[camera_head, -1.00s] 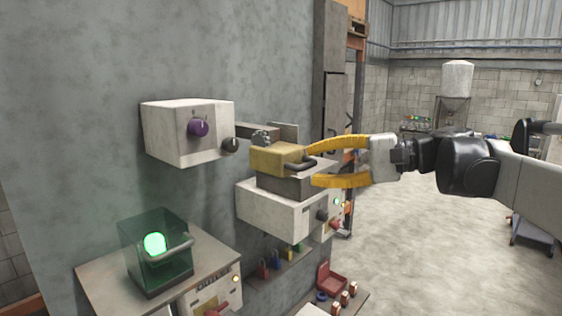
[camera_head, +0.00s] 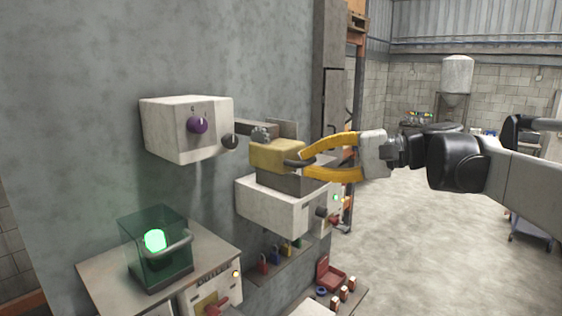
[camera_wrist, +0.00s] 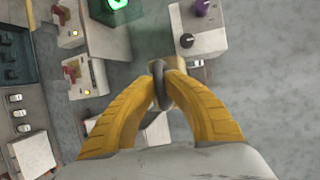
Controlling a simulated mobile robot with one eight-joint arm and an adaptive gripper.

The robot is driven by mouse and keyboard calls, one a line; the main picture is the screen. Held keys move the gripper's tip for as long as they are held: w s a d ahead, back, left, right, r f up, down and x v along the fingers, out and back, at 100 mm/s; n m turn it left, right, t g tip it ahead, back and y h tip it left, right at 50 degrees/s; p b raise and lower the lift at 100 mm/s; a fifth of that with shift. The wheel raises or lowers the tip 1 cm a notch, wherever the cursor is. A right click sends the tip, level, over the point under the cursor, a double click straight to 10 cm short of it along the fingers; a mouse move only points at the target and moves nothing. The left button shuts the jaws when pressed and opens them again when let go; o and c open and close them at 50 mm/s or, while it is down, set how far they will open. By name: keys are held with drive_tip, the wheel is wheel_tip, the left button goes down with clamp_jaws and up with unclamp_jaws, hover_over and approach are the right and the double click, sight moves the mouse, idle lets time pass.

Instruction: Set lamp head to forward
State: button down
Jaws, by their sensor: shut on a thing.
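A yellow block-shaped head (camera_head: 275,154), which I take to be the lamp head, sits on a grey base above a white box (camera_head: 285,203) at the wall. A dark curved handle (camera_head: 294,162) sticks out from its side facing me. My gripper (camera_head: 304,163) has its yellow fingers closed on this handle from the right. In the wrist view, the dark handle (camera_wrist: 158,82) stands between the fingertips, and the fingers hide most of the head behind it.
A white box with a purple knob (camera_head: 198,125) and a dark knob is on the wall at the left. Below it, a green-lit glass case (camera_head: 157,248) stands on a bench. Padlocks and a red tray (camera_head: 331,275) lie lower down.

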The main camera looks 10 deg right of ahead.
sight(289, 148)
drive_tip(key=shift+s+r+g+h+p, duration=0.1)
drive_tip(key=shift+r+g+h+p, duration=0.3)
drive_tip(key=shift+r+p, duration=0.65)
wheel_tip(289, 148, up, 3)
drive_tip(key=m+g+h+p, duration=0.1)
drive_tip(key=g+h+p, duration=0.1)
drive_tip(key=p, duration=0.2)
drive_tip(key=shift+r, duration=0.1)
drive_tip(key=shift+w+a+r+p, duration=0.15)
drive_tip(key=shift+r+p, duration=0.2)
drive_tip(key=shift+r, duration=0.2)
drive_tip(key=shift+w+r+p, duration=0.15)
drive_tip(key=shift+r+p, duration=0.2)
drive_tip(key=shift+r, duration=0.15)
drive_tip(key=r, duration=0.1)
drive_tip(key=w+a+r+p, duration=0.1)
drive_tip(key=w+r, duration=0.1)
drive_tip(key=shift+w+a+r, duration=0.1)
drive_tip(key=shift+a+r, duration=0.15)
drive_tip(key=shift+a, duration=0.05)
drive_tip(key=shift+r, duration=0.1)
drive_tip(key=c, duration=1.5)
unclamp_jaws()
drive_tip(key=shift+o, duration=0.2)
drive_tip(key=shift+a, duration=0.1)
